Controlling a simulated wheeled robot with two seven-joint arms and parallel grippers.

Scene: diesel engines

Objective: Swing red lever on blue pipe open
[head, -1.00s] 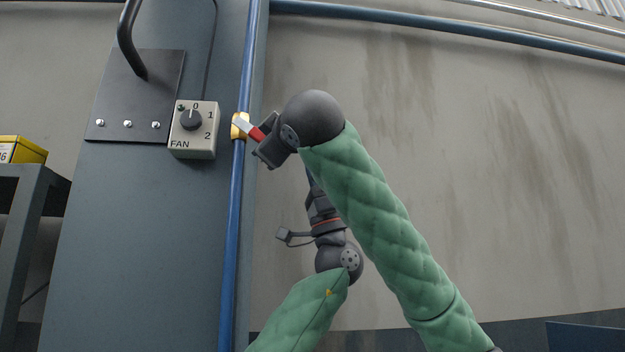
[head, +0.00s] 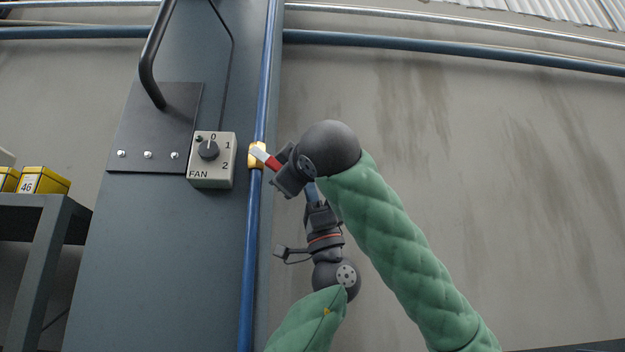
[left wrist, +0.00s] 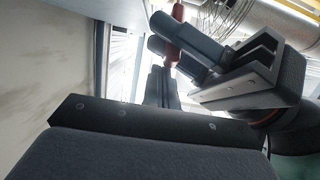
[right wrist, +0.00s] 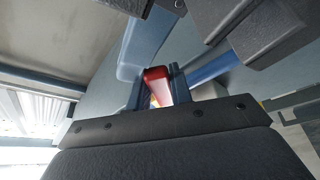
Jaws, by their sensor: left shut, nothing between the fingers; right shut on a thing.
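The red lever (head: 271,162) sticks out to the lower right from a brass valve body (head: 256,155) on the vertical blue pipe (head: 251,250). My right gripper (head: 279,169) is shut on the lever's red handle. In the right wrist view the red handle (right wrist: 156,75) shows between the fingers. My left gripper (head: 312,193) is just below and behind the right one, shut and empty, its tips partly hidden. The left wrist view shows the red handle (left wrist: 174,30) at the top with the right gripper (left wrist: 180,48) around it.
A fan switch box (head: 212,160) is close to the left of the valve. A dark plate (head: 152,128) with a bent black handle (head: 152,60) is further left. Yellow boxes (head: 44,181) stand on a shelf at the far left.

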